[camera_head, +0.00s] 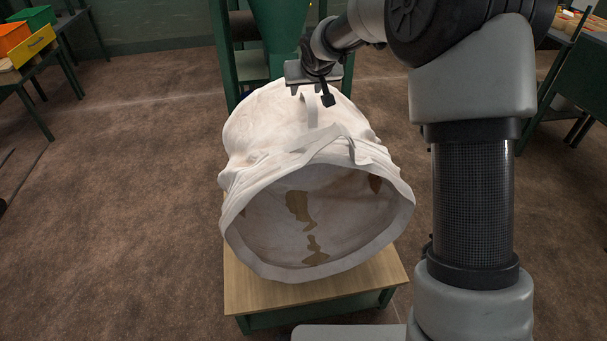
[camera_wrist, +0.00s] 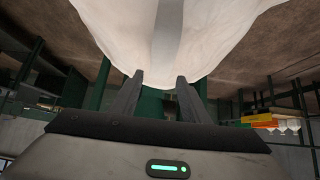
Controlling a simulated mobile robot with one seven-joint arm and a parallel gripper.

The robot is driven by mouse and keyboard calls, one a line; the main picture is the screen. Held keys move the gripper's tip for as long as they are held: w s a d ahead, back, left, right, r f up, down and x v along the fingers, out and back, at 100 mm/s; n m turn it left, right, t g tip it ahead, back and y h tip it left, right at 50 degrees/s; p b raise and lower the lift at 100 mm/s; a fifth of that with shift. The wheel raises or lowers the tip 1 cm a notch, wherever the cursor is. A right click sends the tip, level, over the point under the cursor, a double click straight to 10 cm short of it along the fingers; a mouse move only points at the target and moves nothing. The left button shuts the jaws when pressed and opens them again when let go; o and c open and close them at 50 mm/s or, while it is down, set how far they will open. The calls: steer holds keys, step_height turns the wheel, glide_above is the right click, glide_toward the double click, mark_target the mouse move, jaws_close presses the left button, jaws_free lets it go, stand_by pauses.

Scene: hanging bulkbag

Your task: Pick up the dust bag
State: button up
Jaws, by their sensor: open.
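The dust bag (camera_head: 290,135) is a large white fabric sack with its wide round mouth facing me. It lies on a small wooden-topped table, and brown patches show inside it. A pale strap runs along its upper side. My gripper (camera_head: 318,97) is above the bag's far upper part, near that strap. In the wrist view the bag (camera_wrist: 205,30) fills the top middle, with a grey strap (camera_wrist: 167,40) down its centre. The two fingers of my gripper (camera_wrist: 159,82) are apart, one on each side of the strap's line, with nothing visibly held. Whether the fingers touch the fabric cannot be told.
The wooden table (camera_head: 250,293) has green legs. A green machine frame (camera_head: 275,30) stands right behind the bag. Orange and yellow bins (camera_head: 30,45) sit on a bench at the far left. Another dark bench (camera_head: 570,75) is at the right. The brown floor on the left is clear.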

steer(key=x, duration=0.2)
steer(key=shift+w+f, duration=0.15)
steer(key=shift+f, duration=0.05)
steer(key=c, duration=1)
steer(key=shift+a+r, duration=0.1)
steer(key=shift+r, duration=0.15)
jaws_close()
